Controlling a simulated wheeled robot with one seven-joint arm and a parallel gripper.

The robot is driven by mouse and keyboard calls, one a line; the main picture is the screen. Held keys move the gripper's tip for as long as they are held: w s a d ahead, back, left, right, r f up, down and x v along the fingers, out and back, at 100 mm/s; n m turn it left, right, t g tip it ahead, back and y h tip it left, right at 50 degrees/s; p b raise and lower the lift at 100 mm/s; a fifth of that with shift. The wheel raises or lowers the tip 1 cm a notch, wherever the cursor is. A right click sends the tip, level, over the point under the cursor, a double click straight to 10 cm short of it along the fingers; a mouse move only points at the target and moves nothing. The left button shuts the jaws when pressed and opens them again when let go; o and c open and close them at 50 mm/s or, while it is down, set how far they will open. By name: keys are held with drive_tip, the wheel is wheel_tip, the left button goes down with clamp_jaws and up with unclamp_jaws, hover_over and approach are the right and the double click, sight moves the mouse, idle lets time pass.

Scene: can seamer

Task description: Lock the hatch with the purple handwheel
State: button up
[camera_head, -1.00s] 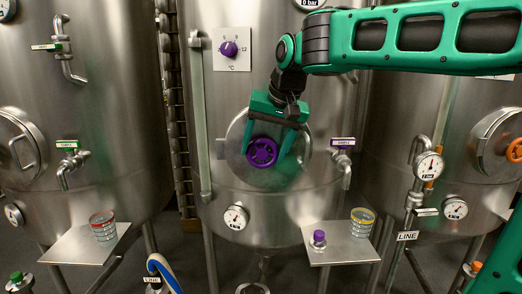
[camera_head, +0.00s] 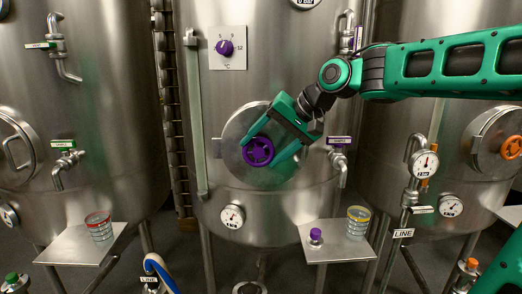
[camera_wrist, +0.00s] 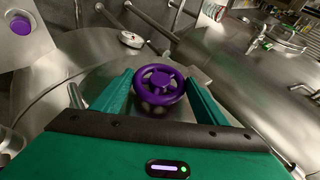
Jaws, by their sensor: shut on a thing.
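The purple handwheel (camera_head: 258,152) sits at the middle of the round steel hatch (camera_head: 236,122) on the front of the middle tank. My gripper (camera_head: 263,151) comes in from the upper right, its two green fingers on opposite sides of the wheel's rim, shut on it. In the wrist view the handwheel (camera_wrist: 160,85) stands between the fingertips, its spokes and hub in plain sight. The hatch lies flat against the tank and looks closed. Whether its lock is engaged cannot be seen.
A purple temperature knob (camera_head: 225,47) is above the hatch. A purple-labelled sample tap (camera_head: 339,150) is close to its right. A gauge (camera_head: 231,216) is below. A shelf (camera_head: 336,252) holds a purple-capped item and a yellow-rimmed glass. An orange handwheel (camera_head: 511,148) is on the right tank.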

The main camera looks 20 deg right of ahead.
drive_tip(key=shift+d+r, duration=0.1)
drive_tip(key=shift+d, duration=0.05)
drive_tip(key=o, duration=1.1)
drive_tip(key=shift+c, duration=0.2)
drive_tip(key=v, duration=1)
drive_tip(key=shift+s+r, duration=0.15)
drive_tip(key=shift+r, duration=0.05)
drive_tip(key=shift+d, duration=0.1)
